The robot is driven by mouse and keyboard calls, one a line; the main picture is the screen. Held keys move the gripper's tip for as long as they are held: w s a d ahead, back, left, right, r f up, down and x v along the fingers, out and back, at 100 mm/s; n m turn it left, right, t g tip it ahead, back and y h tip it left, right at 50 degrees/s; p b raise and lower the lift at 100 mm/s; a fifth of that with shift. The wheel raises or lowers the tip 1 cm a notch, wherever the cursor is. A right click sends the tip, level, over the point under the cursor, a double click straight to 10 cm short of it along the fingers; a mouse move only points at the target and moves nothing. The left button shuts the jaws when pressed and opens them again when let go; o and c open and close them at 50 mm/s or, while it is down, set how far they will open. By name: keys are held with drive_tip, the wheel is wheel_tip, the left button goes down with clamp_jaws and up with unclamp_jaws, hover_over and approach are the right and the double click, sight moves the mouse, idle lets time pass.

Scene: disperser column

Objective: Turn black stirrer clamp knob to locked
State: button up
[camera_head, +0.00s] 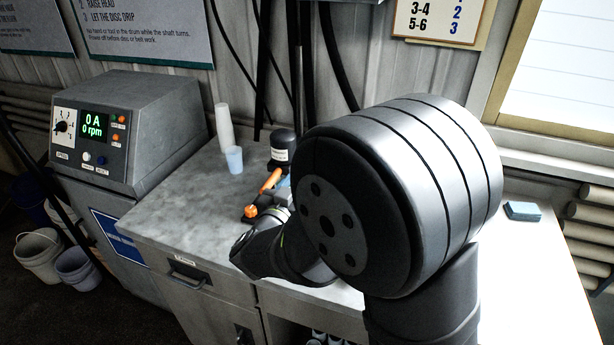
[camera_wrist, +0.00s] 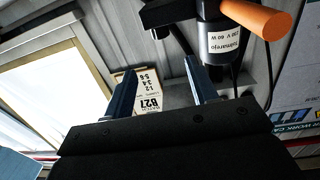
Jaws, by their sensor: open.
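The stirrer motor (camera_head: 283,150) is a black cylinder with a white label, at the back of the grey bench. It also shows in the wrist view (camera_wrist: 221,42), upper right, with an orange handle (camera_wrist: 258,17) beside it. A dark part (camera_wrist: 168,12) lies left of the motor there; I cannot tell whether it is the black clamp knob. In the head view the knob cannot be made out, and my arm covers much of that area. My gripper (camera_wrist: 158,88) is open, its two blue-grey fingers apart with nothing between them. The motor appears beyond the right finger.
A grey control box (camera_head: 130,130) showing 0 A and 0 rpm stands left. White stacked cups (camera_head: 224,128) and a pale blue cup (camera_head: 234,160) stand on the bench (camera_head: 175,215). A blue sponge-like block (camera_head: 522,211) lies right. Dark cables (camera_head: 262,70) hang behind. Buckets (camera_head: 40,250) stand on the floor.

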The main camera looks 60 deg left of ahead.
drive_tip(key=shift+s+d, duration=0.15)
drive_tip(key=shift+s, duration=0.05)
drive_tip(key=shift+w, duration=0.1)
drive_tip(key=w+a+r+n+g+y, duration=0.5)
drive_tip(key=w+r+n+g+y, duration=0.3)
drive_tip(key=w+y, duration=0.3)
drive_tip(key=w+d+f+n+g+h, duration=0.7)
drive_tip(key=w+d+f+g, duration=0.15)
drive_tip(key=g, duration=0.45)
drive_tip(key=shift+m, duration=0.3)
drive_tip(key=x, duration=1.1)
drive_tip(key=r+x, duration=0.1)
drive_tip(key=x, duration=0.4)
drive_tip(key=shift+a, duration=0.45)
